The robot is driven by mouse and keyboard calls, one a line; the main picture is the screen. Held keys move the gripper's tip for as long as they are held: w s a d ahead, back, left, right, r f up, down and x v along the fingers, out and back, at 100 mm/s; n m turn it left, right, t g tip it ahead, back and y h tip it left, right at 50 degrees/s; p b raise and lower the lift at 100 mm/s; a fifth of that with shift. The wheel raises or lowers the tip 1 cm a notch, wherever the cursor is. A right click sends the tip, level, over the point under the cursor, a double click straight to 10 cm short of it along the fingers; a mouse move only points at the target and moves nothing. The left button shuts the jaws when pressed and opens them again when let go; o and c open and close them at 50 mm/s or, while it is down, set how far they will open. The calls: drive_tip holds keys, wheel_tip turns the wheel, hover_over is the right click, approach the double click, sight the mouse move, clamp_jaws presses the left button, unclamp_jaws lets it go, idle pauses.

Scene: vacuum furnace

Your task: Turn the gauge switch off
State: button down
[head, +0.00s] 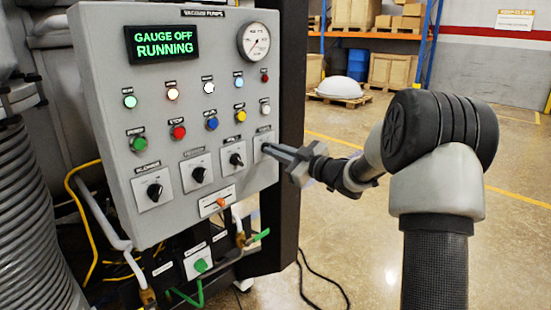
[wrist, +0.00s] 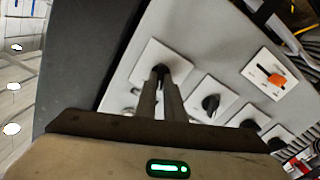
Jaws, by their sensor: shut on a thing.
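The grey control panel (head: 120,105) carries a row of black rotary knobs on white plates. My gripper (head: 270,150) is at the rightmost knob's plate (head: 262,141), whose small label I cannot read. In the wrist view my gripper (wrist: 161,86) is shut on that black knob (wrist: 160,71), one finger on each side, and the fingers partly cover it. The knob's pointer direction is hard to tell. The panel display (head: 162,44) reads "GAUGE OFF" and "RUNNING" in green.
Another knob (head: 236,160) sits close to the left, with an orange slider (head: 220,202) below. A round gauge (head: 254,41) and several lamps and buttons are above. Cables and a green-handled valve (head: 259,235) are under the panel. The floor to the right is open.

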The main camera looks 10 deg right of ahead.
drive_tip(key=shift+f+n+b, duration=0.1)
drive_tip(key=shift+n+b, duration=0.3)
drive_tip(key=shift+n, duration=0.1)
drive_tip(key=c, duration=1.9)
unclamp_jaws()
drive_tip(key=shift+o, duration=0.2)
drive_tip(key=p+v, duration=0.2)
drive_tip(key=v, duration=1.5)
drive_tip(key=shift+s+d, duration=0.15)
drive_tip(key=shift+s, duration=0.05)
